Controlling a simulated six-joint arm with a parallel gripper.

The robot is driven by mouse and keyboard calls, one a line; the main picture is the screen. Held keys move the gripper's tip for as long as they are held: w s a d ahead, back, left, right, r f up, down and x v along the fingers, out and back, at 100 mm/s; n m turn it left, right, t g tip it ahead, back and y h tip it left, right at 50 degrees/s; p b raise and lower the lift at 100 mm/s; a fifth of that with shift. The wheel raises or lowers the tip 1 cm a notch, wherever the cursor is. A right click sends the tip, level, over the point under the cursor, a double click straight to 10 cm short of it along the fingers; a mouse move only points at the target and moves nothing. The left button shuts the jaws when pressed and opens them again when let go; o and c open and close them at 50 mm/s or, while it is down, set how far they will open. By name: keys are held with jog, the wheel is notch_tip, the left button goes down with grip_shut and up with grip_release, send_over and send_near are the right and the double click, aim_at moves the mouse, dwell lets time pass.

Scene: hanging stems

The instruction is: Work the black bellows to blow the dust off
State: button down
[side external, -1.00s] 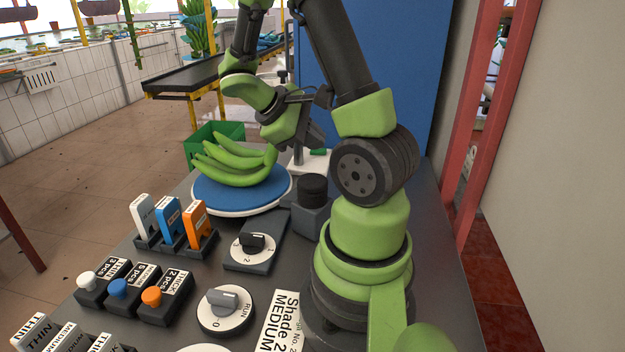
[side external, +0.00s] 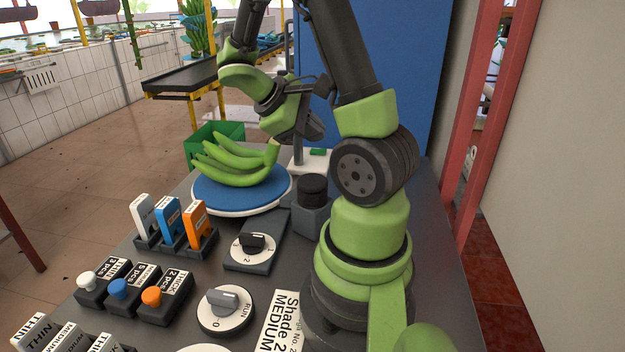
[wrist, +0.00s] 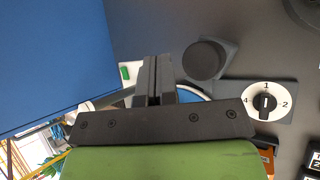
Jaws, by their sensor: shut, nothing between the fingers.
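The black bellows (side external: 313,188), a short ribbed cylinder on a dark grey block, stands on the bench just right of the blue round pad. In the wrist view its round top (wrist: 204,61) shows to the right of my fingers. My gripper (wrist: 153,60) is shut and empty, its fingers pressed together. In the side view my gripper (side external: 312,128) hangs above and behind the bellows, apart from it. A green banana bunch (side external: 235,162) lies on the blue pad (side external: 215,198). I cannot make out any dust.
A white stand (side external: 313,160) with a green piece is behind the bellows. In front are a numbered dial (side external: 252,243), a RUN dial (side external: 225,308), upright tags (side external: 170,220) and coloured push knobs (side external: 118,289). A blue panel (side external: 385,70) rises behind.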

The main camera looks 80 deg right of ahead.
notch_tip(320, 180, up, 2)
jog(key=shift+r, duration=0.2)
send_near(321, 179)
jog(key=shift+s+d+f, duration=0.45)
jog(key=shift+s+d, duration=0.05)
jog(key=shift+s, duration=0.2)
jog(key=shift+s+d+f, duration=0.45)
jog(key=shift+s+d, duration=0.05)
jog(key=shift+s, duration=0.25)
jog(key=shift+s+d+f, duration=0.5)
jog(key=shift+s, duration=0.2)
jog(key=shift+f, duration=0.15)
dwell(0.5)
jog(key=shift+f, duration=0.25)
jog(key=shift+f, duration=0.95)
dwell(0.9)
jog(key=shift+r, duration=1.4)
